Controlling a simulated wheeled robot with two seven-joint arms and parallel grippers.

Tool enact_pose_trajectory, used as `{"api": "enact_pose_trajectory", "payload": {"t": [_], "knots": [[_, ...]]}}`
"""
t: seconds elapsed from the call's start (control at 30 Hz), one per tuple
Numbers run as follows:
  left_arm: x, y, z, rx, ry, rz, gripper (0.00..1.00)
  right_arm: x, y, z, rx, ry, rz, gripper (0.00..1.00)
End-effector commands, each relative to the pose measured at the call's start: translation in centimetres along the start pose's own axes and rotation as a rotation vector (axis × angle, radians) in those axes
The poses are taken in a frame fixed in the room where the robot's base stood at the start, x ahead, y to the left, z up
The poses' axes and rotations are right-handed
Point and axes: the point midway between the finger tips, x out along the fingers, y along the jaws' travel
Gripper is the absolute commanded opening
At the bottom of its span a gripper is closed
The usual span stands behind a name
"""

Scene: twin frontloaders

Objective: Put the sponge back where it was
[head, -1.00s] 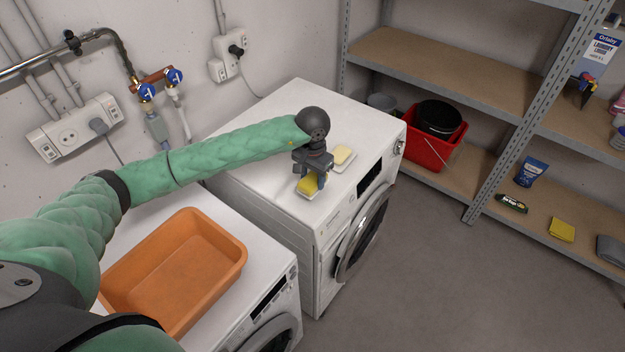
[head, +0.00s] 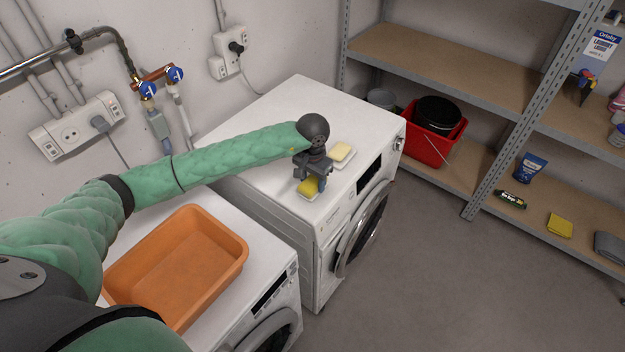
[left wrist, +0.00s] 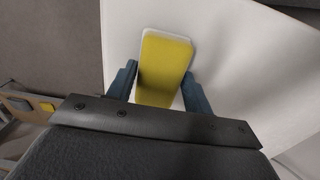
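A yellow sponge (head: 308,187) lies on a small white dish near the front edge of the right washing machine's top (head: 262,118). My left gripper (head: 311,182) is directly above it, pointing down. In the left wrist view the yellow sponge (left wrist: 165,68) lies between the two blue fingers (left wrist: 160,90), which stand apart with gaps beside it. The white dish rim (left wrist: 168,31) shows around its far end. A second, paler sponge (head: 341,151) sits on another white dish just behind and right of the gripper. My right gripper is not in view.
An orange basin (head: 180,262) stands on the left washing machine. A metal shelf on the right holds a red bucket (head: 428,145), a blue pouch (head: 530,168) and a yellow cloth (head: 560,225). The back of the right machine's top is clear.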

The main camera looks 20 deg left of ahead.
Motion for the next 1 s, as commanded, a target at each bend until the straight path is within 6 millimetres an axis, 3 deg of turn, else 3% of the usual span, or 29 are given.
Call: {"api": "enact_pose_trajectory", "payload": {"t": [0.07,0.63,0.77,1.0], "knots": [[0.0,0.0,0.0,0.0,0.0,0.0,0.68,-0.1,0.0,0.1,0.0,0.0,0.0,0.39],[-0.4,0.0,0.0,0.0,0.0,0.001,0.68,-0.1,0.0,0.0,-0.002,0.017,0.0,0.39],[-0.8,-0.1,-0.1,0.0,0.002,0.0,0.68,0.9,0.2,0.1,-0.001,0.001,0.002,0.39],[-2.5,-0.1,0.0,0.0,0.002,-0.001,0.68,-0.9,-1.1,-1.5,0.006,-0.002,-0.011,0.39]]}}
